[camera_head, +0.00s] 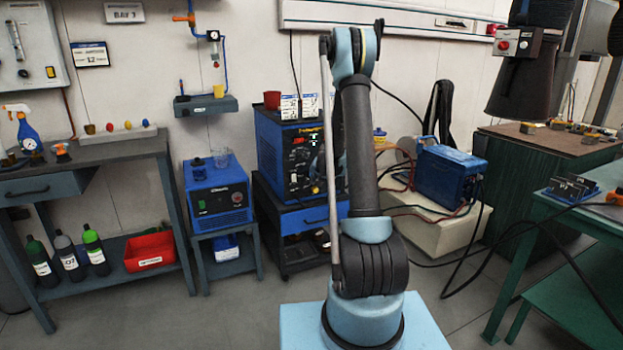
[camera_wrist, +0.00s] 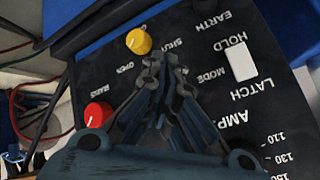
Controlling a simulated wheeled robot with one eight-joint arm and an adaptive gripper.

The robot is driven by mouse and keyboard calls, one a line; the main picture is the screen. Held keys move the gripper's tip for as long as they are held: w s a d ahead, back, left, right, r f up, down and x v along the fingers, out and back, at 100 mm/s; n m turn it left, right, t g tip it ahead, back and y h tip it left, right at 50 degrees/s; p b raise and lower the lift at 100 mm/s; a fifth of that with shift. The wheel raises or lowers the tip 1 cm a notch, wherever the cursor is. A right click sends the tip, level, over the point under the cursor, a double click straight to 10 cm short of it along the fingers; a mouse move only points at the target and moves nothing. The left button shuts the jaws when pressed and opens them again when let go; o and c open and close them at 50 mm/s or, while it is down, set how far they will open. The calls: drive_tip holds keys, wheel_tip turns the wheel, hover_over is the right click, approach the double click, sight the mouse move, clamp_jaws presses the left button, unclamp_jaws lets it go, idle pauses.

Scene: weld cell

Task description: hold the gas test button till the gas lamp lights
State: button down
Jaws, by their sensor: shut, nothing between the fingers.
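The wrist view shows a black control panel (camera_wrist: 205,65) with upside-down labels. My gripper (camera_wrist: 158,68) is shut and empty in front of it; I cannot tell whether its tips touch the panel. A yellow knob (camera_wrist: 138,41) by an OPEN/SHUT label is just beyond the fingertips to the upper left. A red knob or button (camera_wrist: 97,114) is left of the fingers, its label hard to read. A white rocker switch (camera_wrist: 241,61) sits between HOLD and LATCH, to the right. I cannot identify the gas test button or a gas lamp. My gripper is hidden in the head view.
In the head view a blue welding machine (camera_head: 270,150) with a black front stands behind my arm. A smaller blue machine (camera_head: 218,190) is to its left and a blue unit (camera_head: 447,175) with cables to its right. Cables (camera_head: 475,255) cross the floor towards the green bench (camera_head: 590,225).

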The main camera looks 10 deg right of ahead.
drive_tip(key=shift+s+d, duration=0.25)
drive_tip(key=shift+s, duration=0.55)
drive_tip(key=shift+s+d, duration=0.25)
drive_tip(key=shift+s, duration=0.55)
drive_tip(key=shift+s+d, duration=0.25)
drive_tip(key=shift+s, duration=0.55)
drive_tip(key=shift+r, duration=0.1)
drive_tip(key=s+r+n+g, duration=0.1)
drive_tip(key=s+r, duration=0.3)
drive_tip(key=s, duration=0.5)
drive_tip(key=s+a+r+n+g, duration=0.1)
drive_tip(key=s+r, duration=0.4)
drive_tip(key=s, duration=0.4)
drive_tip(key=s+r+n+g, duration=0.1)
drive_tip(key=s+r, duration=0.3)
drive_tip(key=s, duration=0.5)
drive_tip(key=s+f+n+g+h, duration=0.1)
drive_tip(key=s+f, duration=0.1)
drive_tip(key=s, duration=1.1)
drive_tip(key=s+d+f+n+g, duration=0.1)
drive_tip(key=s+f+g, duration=0.1)
drive_tip(key=s, duration=1.2)
drive_tip(key=shift+f+h, duration=0.3)
drive_tip(key=shift+h, duration=0.1)
